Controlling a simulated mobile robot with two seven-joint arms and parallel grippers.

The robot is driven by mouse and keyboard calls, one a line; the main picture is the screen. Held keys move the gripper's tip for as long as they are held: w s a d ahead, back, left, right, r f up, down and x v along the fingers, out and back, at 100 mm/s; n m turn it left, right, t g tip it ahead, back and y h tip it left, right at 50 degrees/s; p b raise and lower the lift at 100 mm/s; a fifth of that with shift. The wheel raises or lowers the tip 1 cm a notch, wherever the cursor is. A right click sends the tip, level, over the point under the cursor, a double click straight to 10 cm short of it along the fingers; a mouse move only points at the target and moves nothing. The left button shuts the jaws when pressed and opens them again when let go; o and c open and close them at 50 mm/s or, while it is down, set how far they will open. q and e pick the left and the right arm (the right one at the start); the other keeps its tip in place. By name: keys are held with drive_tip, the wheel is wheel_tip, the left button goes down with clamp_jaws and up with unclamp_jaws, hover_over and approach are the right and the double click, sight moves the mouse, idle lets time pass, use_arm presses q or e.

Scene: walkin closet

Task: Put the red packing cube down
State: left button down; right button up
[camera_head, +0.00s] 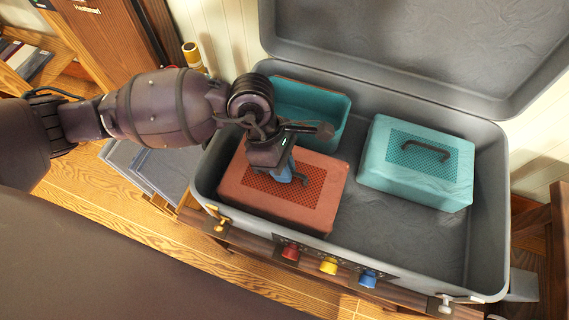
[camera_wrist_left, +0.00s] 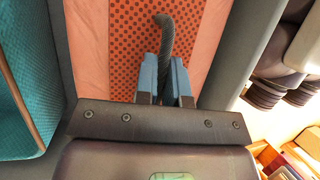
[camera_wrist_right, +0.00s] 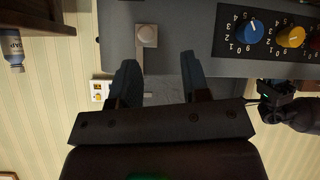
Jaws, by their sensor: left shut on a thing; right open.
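The red packing cube (camera_head: 320,208) is in the left front part of the open grey suitcase (camera_head: 488,235). Its dark perforated top faces up. My left gripper (camera_head: 290,172) is shut on the cube's dark handle; in the left wrist view the handle (camera_wrist_left: 166,35) stands between the blue fingertips (camera_wrist_left: 165,80). I cannot tell whether the cube touches the suitcase floor. My right gripper (camera_wrist_right: 155,85) is open and empty, in front of the suitcase's front wall near a light latch (camera_wrist_right: 147,36).
A teal packing cube (camera_head: 420,185) with a handle lies in the suitcase's right part. An open teal bin (camera_head: 335,108) stands behind the red cube. Red, yellow and blue dials (camera_head: 329,267) sit on the front. A clear tray (camera_head: 150,172) is to the left. Grey floor shows between the cubes.

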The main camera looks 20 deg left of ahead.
use_arm(q)
drive_tip(key=c, duration=1.2)
unclamp_jaws()
drive_tip(key=shift+r, duration=0.1)
drive_tip(key=shift+w+a+r, duration=0.1)
drive_tip(key=shift+r, duration=0.25)
drive_tip(key=p+v, duration=0.3)
drive_tip(key=v, duration=0.8)
use_arm(e)
drive_tip(key=shift+s+d+r+m+g, duration=0.15)
drive_tip(key=shift+s+d+m+g, duration=0.2)
drive_tip(key=shift+s, duration=0.3)
use_arm(q)
drive_tip(key=shift+r, duration=0.1)
use_arm(e)
drive_tip(key=shift+w+a+r, duration=0.1)
drive_tip(key=shift+w, duration=0.15)
